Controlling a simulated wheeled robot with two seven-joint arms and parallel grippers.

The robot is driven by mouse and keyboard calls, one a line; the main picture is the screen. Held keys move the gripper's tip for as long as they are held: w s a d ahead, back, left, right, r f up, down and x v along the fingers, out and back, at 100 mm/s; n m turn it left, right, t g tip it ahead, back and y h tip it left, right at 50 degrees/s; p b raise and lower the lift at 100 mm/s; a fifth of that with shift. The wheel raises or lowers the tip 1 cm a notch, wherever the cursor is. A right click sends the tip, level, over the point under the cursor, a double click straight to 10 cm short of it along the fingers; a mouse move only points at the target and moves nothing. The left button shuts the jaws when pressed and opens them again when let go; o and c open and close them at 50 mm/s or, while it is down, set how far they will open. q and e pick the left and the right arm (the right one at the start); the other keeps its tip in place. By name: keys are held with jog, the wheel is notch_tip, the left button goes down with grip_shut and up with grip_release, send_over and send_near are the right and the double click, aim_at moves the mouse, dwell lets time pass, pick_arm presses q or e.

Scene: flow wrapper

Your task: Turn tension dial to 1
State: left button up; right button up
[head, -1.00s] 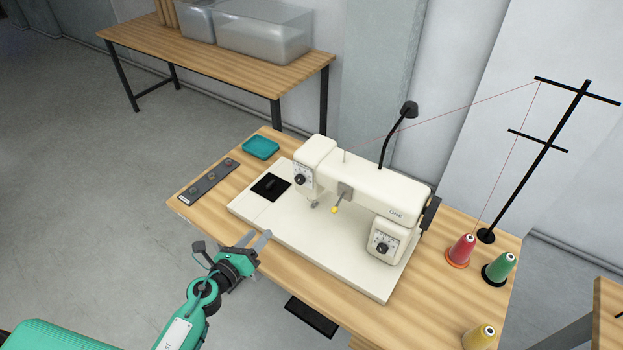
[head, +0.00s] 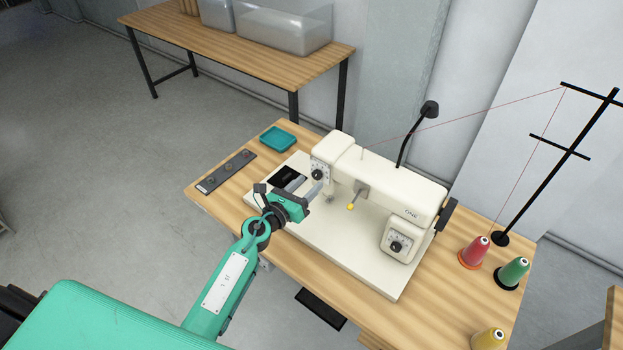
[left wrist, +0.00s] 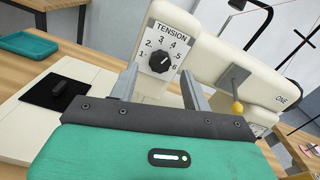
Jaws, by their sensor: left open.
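The sewing machine (head: 385,185) is cream and stands on a pale base plate. Its tension dial (head: 317,175) is a small black knob on the left head of the machine. My left gripper (head: 306,187) is open in front of the dial. In the left wrist view its two fingers (left wrist: 160,71) flank the dial from nearer the camera, apparently not touching it. My right gripper is not in view.
A second dial (head: 396,246) is on the machine's right end. A yellow-tipped lever (head: 351,206) sticks out between them. A teal tray (head: 278,138) and a grey strip (head: 227,171) lie at the left. Thread spools (head: 474,252) and a black thread stand (head: 560,165) are at the right.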

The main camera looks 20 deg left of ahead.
aim_at(317, 175)
pick_arm(q)
jog(key=shift+x, duration=1.25)
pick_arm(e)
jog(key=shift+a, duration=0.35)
pick_arm(q)
jog(key=shift+c, duration=0.2)
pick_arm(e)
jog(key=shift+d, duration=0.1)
pick_arm(q)
jog(key=c, duration=0.9)
jog(key=shift+c, duration=0.2)
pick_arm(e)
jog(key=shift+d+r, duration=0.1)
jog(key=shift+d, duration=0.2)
